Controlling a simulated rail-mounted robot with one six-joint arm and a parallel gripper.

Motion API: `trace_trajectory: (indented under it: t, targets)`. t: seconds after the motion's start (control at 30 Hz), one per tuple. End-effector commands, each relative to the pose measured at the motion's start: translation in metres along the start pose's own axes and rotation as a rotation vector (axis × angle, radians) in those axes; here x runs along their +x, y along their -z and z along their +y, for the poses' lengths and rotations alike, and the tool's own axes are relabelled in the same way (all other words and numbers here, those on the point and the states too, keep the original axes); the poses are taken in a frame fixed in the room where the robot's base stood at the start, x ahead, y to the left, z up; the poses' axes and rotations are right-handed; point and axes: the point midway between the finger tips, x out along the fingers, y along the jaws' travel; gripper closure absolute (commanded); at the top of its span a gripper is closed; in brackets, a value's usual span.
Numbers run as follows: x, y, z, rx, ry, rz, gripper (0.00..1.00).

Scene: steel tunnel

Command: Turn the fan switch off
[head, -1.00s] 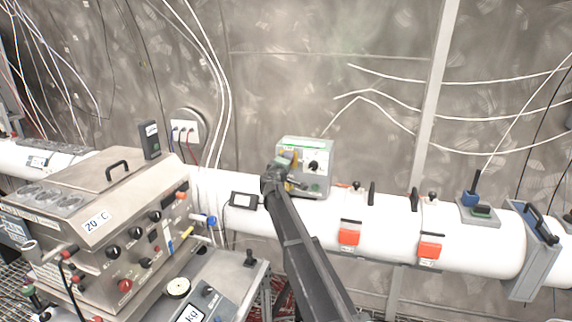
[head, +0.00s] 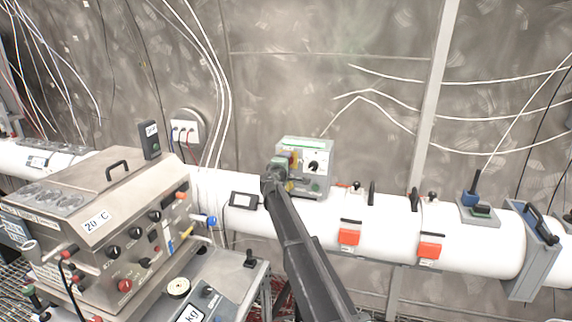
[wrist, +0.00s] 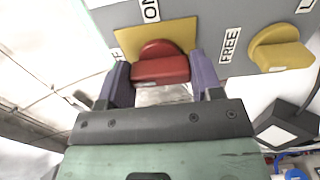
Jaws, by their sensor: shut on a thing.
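The grey-green control box (head: 318,150) stands on the white pipe, right of centre in the head view. In the wrist view, a red rotary switch (wrist: 160,70) sits on a yellow plate (wrist: 128,40) on its panel. An "ON" label (wrist: 151,10) is above the plate, and a partly hidden label ending in "F" is at its left. My gripper (wrist: 160,82) has its two purple fingers on either side of the red handle, shut on it. The handle lies roughly crosswise between the fingers. In the head view my gripper (head: 284,174) covers the box's left part.
A yellow knob (wrist: 280,55) by a "FREE" label is to the right on the same panel. A small dark display (head: 243,200) is on the pipe left of the box. Red-orange latches (head: 349,236) are at right. A steel instrument unit (head: 110,215) fills the lower left.

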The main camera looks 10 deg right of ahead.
Motion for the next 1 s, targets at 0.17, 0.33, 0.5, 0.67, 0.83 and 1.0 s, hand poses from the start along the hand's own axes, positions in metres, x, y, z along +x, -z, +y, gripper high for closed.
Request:
trace_trajectory:
  t: [0.17, 0.33, 0.5, 0.67, 0.83, 1.0]
  targets:
    - [-0.001, 0.0, -0.001, 0.0, 0.0, 0.0, 0.16]
    - [-0.001, 0.0, 0.0, 0.0, 0.0, 0.0, 0.15]
    - [-0.005, 0.0, 0.0, 0.0, 0.0, 0.0, 0.15]
    - [-0.029, -0.001, 0.0, 0.0, 0.0, 0.001, 0.15]
    - [-0.074, -0.002, 0.0, 0.0, 0.0, 0.001, 0.15]
    - [-0.105, -0.001, 0.0, 0.0, 0.0, 0.001, 0.15]
